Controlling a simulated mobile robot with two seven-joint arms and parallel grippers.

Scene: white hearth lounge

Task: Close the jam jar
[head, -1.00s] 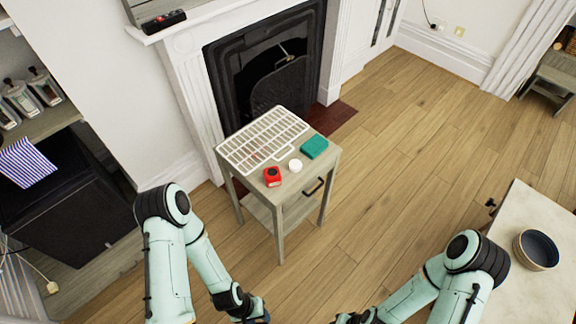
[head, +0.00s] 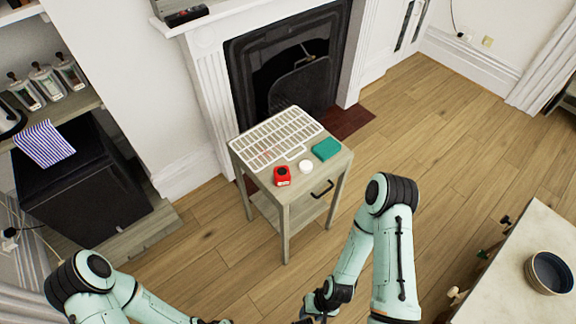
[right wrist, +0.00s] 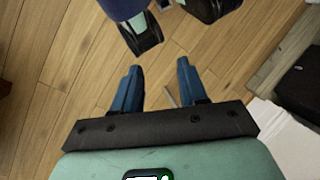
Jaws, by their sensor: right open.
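A small red jar (head: 282,176) with a dark round top stands on the small grey table (head: 287,196), near its front edge. A white round lid (head: 305,166) lies just right of it, apart from it. My right gripper (right wrist: 158,88) is open and empty, with its two blue fingers apart over the wood floor. In the head view the right gripper (head: 318,304) is low, in front of the table and well short of the jar. My left gripper (head: 212,321) is mostly cut off at the bottom edge of the head view, so its jaws cannot be read.
A white wire rack (head: 276,138) and a teal block (head: 326,149) share the tabletop. The fireplace (head: 290,75) stands behind the table. A pale counter with a dark bowl (head: 548,272) is at right. Shelves with canisters (head: 48,82) are at left. Floor right of the table is clear.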

